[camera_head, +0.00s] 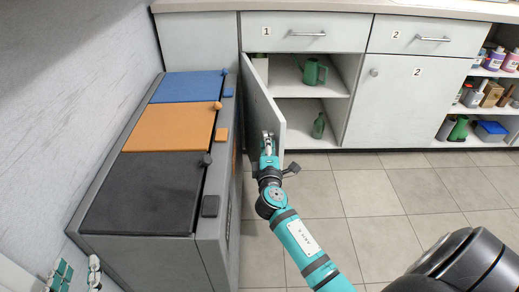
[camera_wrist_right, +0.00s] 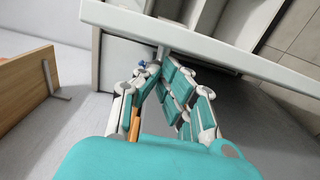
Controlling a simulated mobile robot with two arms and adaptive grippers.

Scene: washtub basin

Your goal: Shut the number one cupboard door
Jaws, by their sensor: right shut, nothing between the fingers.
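The number one cupboard door (camera_head: 262,95) is a light grey panel hinged at its left side. It stands partly open, angled out toward me, with the shelves visible to its right. In the right wrist view the door (camera_wrist_right: 200,40) crosses the top as a pale slab. My right gripper (camera_head: 268,140) is at the lower outer face of the door, near its free edge. Its fingers (camera_wrist_right: 160,72) are shut and empty, close to the slab; I cannot tell if they touch it. My left gripper (camera_head: 78,270) is at the bottom left corner, partly cut off, with fingers apart.
A grey bin unit (camera_head: 130,238) with black, orange and blue lids stands left of the door. A green watering can (camera_head: 314,72) and a green bottle (camera_head: 318,126) sit inside the cupboard. The number two door (camera_head: 395,105) is shut. The tiled floor (camera_head: 370,190) is clear.

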